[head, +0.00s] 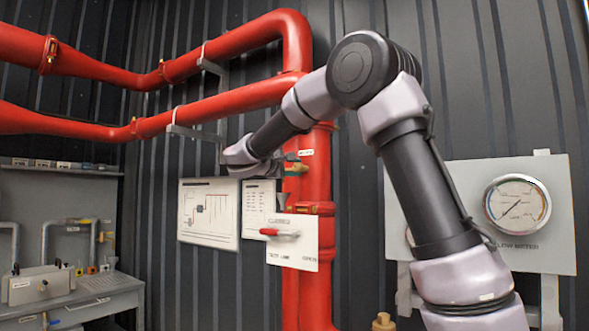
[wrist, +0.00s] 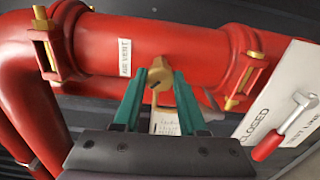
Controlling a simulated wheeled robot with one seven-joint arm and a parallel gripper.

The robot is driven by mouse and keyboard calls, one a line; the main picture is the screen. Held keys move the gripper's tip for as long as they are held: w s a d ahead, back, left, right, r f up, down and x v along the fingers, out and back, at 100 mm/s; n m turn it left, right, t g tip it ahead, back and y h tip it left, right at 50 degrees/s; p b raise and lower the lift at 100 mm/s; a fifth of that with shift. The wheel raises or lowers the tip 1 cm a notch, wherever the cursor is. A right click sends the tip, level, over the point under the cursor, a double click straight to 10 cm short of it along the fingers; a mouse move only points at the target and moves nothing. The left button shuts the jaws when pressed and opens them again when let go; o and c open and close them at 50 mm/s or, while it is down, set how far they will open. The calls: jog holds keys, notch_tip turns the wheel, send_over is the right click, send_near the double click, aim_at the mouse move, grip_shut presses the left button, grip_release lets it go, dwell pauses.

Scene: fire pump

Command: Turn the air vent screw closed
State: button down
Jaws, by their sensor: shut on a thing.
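The air vent screw (wrist: 160,77) is a small brass piece on the red pipe, beside a white label (wrist: 124,57) reading "AIR VENT". My gripper (wrist: 159,84) has green fingers on either side of the brass screw and is shut on it. In the head view my gripper (head: 284,160) reaches the vertical red pipe from the left. A brass part (head: 297,167) shows there at the fingertips. The fingers and wrist partly hide the screw in the head view, and its exact turn angle is hard to tell.
Below the screw, a white plate (head: 301,252) carries a red-handled lever (head: 272,232) marked "CLOSED" and "TEST LINE". Red pipes (head: 110,72) run left. A flow meter (head: 516,204) hangs at right, and white sign boards (head: 208,212) hang behind. A grey bench (head: 88,300) stands at lower left.

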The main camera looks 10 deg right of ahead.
jog(key=m, duration=0.4)
jog(key=shift+f+m, duration=0.1)
jog(key=shift+m, duration=0.2)
jog(key=m, duration=0.4)
jog(key=shift+m, duration=0.3)
jog(key=shift+c, duration=2.3)
grip_release()
jog(key=v, duration=1.1)
